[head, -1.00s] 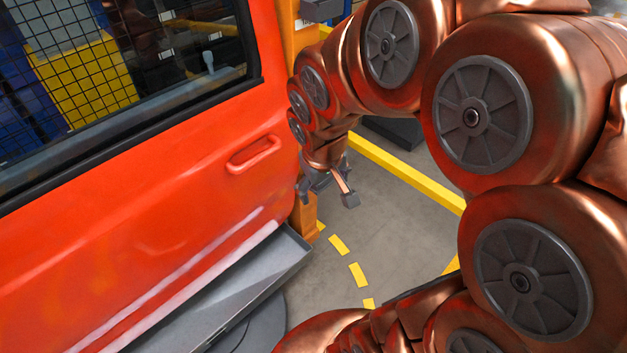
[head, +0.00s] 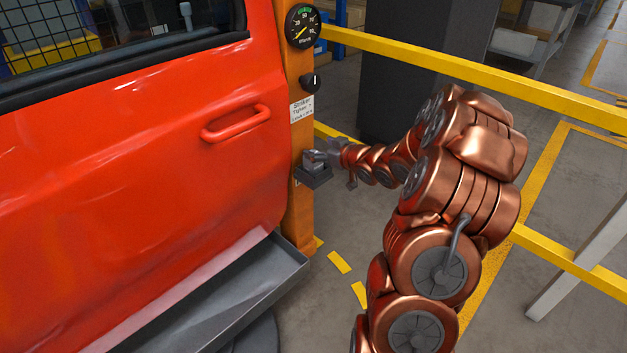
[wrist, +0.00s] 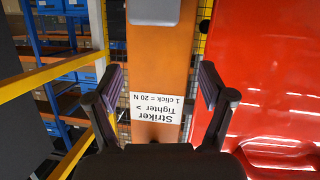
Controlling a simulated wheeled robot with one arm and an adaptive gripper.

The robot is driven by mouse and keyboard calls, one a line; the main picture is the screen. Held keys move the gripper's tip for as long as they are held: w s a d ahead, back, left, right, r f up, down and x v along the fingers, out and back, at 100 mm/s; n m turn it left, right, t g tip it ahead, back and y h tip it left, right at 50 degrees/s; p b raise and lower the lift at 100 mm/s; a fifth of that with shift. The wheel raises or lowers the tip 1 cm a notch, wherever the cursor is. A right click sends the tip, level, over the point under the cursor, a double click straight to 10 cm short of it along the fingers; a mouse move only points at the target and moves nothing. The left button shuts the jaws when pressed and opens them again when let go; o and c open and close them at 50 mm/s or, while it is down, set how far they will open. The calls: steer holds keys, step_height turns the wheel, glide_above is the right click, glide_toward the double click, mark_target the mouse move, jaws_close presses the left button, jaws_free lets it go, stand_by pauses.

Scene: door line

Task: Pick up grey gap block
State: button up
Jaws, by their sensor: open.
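A small dark grey holder (head: 314,176) sticks out from the orange post, below the white striker label. A lighter grey piece (head: 313,157) shows above it; I cannot tell whether this is the gap block or part of my gripper. My gripper (head: 337,166) is just right of the holder, its far parts overlapping it. In the wrist view my gripper (wrist: 162,80) is open and empty, its fingers either side of the post and label. A grey surface (wrist: 153,12) at that view's top edge is cut off; block or holder is unclear.
The red door (head: 130,170) with its handle (head: 236,123) stands close left of the post (head: 298,215). A gauge (head: 302,27) and a black knob (head: 311,82) sit higher on the post. A yellow rail (head: 450,75) runs behind my arm. A grey tray (head: 235,285) lies below the door.

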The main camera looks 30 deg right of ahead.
mark_target(317, 174)
steer(key=shift+s+d+f+t+y+b, duration=1.35)
steer(key=shift+f+b, duration=1)
steer(key=shift+f, duration=1)
steer(key=shift+a+b+x, duration=0.2)
steer(key=shift+b+x, duration=0.15)
steer(key=shift+x, duration=1.1)
steer(key=shift+a+b+x, duration=0.15)
steer(key=shift+b+x, duration=0.2)
steer(key=shift+x, duration=1.95)
steer(key=shift+c, duration=0.3)
steer(key=shift+r, duration=0.1)
steer(key=c, duration=1.5)
